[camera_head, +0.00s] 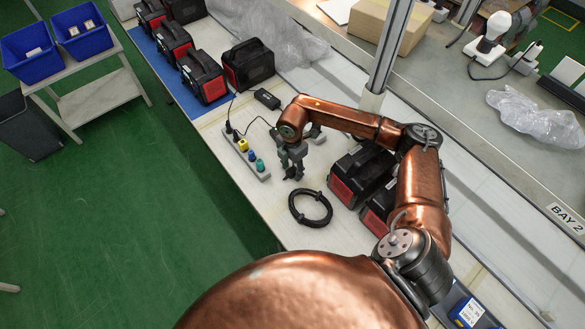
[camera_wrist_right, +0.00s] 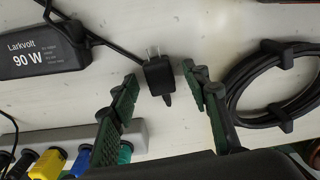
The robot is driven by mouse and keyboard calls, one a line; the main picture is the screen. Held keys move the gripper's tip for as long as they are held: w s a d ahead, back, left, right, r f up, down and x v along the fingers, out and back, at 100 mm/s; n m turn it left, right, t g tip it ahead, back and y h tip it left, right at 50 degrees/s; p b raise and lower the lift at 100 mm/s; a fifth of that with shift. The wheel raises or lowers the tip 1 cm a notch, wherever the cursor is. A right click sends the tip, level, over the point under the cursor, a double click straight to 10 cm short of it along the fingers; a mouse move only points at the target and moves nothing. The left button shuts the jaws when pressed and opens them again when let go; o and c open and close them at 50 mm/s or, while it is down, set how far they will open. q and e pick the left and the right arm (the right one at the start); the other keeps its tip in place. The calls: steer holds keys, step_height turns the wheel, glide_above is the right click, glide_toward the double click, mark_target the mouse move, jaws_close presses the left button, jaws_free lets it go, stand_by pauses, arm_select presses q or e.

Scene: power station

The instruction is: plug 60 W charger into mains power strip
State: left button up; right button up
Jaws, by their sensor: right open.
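The mains power strip (camera_head: 262,177) lies on the bench in the head view, with black, yellow, blue and teal plugs in a row. It also shows at lower left in the right wrist view (camera_wrist_right: 135,134). A small black charger (camera_wrist_right: 158,72) with two metal prongs lies on the bench in the wrist view; I read no wattage on it. My right gripper (camera_head: 292,174) is open, pointing down beside the strip. In the wrist view its fingertips (camera_wrist_right: 160,82) stand on either side of the charger, with gaps. My left gripper is not in view.
A black adapter (camera_wrist_right: 40,52) labelled "Larkvolt 90 W" lies near the strip, its cable running towards the charger. A coiled black cable (camera_head: 328,209) lies on the other side of my gripper. Black-and-red power stations (camera_head: 350,181) stand to the right.

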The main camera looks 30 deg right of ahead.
steer(key=shift+r, duration=0.25)
step_height(320, 180, up, 12)
steer(key=shift+f, duration=0.2)
steer(key=shift+f, duration=0.1)
stand_by(0.3)
step_height(320, 180, down, 12)
steer(key=shift+f, duration=0.1)
step_height(320, 180, up, 3)
steer(key=shift+r+p, duration=0.1)
steer(key=shift+p, duration=0.6)
steer(key=shift+r+p, duration=0.3)
steer(key=shift+r, duration=0.05)
steer(key=shift+f, duration=0.1)
